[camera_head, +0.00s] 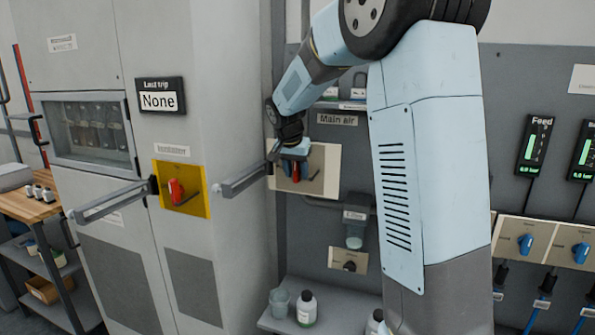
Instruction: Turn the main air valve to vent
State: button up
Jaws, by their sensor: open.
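The main air valve is on a cream plate (327,182) under a "Main air" label (337,119) on the grey wall panel. My gripper (292,168) is in front of the left part of this plate, at the valve's knob. Dark, red and blue parts show there, and my gripper hides much of the knob. I cannot tell which way the knob points or whether the fingers touch it. My arm comes down from the upper right and covers part of the panel.
Two grey door handles (110,200) jut out from the cabinet, one close to my gripper. A red isolator knob (177,191) sits on a yellow plate. A black knob (349,266) is below the valve. Bottles, including a white one (307,309), stand on a low shelf.

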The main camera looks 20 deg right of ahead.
grip_shut()
jog(key=shift+d, duration=0.25)
jog(key=shift+a, duration=0.2)
jog(key=shift+a+g+h, duration=0.1)
jog(key=shift+g+h, duration=0.4)
jog(key=shift+w+a+f+n+g+h, duration=0.1)
jog(key=shift+n+g+h, duration=0.3)
jog(key=shift+g+h, duration=0.55)
jog(key=shift+w+a+n+g+h, duration=0.1)
jog(key=shift+n+g+h, duration=0.4)
jog(key=shift+h, duration=0.85)
jog(key=shift+s, duration=0.1)
